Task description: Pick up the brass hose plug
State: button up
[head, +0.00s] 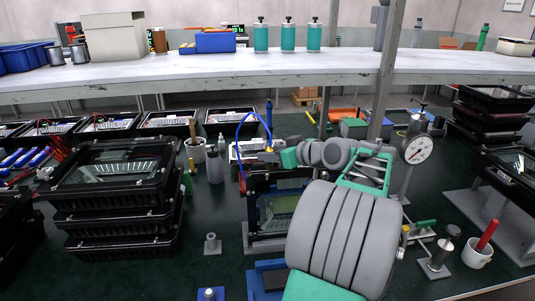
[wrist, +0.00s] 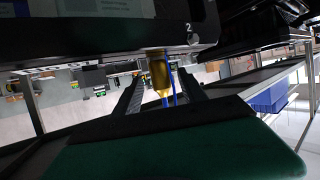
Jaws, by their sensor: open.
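The brass hose plug (wrist: 158,72) shows in the wrist view as a short gold-coloured cylinder with a tapered end, at the lower edge of a dark housing (wrist: 100,30). Blue hose shows beside it. My gripper (wrist: 161,82) is open. Its two dark fingers appear on either side of the plug, with visible gaps and no clear contact. In the head view my arm reaches over the bench to the blue hose (head: 241,130), beside an upright floodlight housing (head: 282,207). My gripper is small there and partly hidden, and the plug is hard to make out.
Stacked black housings (head: 118,195) stand at the left. A white cup (head: 195,150) and a bottle (head: 215,167) are close to the hose. A dial gauge (head: 418,149) stands right of my arm. A grey post (head: 388,70) rises behind it.

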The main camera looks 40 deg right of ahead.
jog(key=shift+x, duration=0.9)
grip_shut()
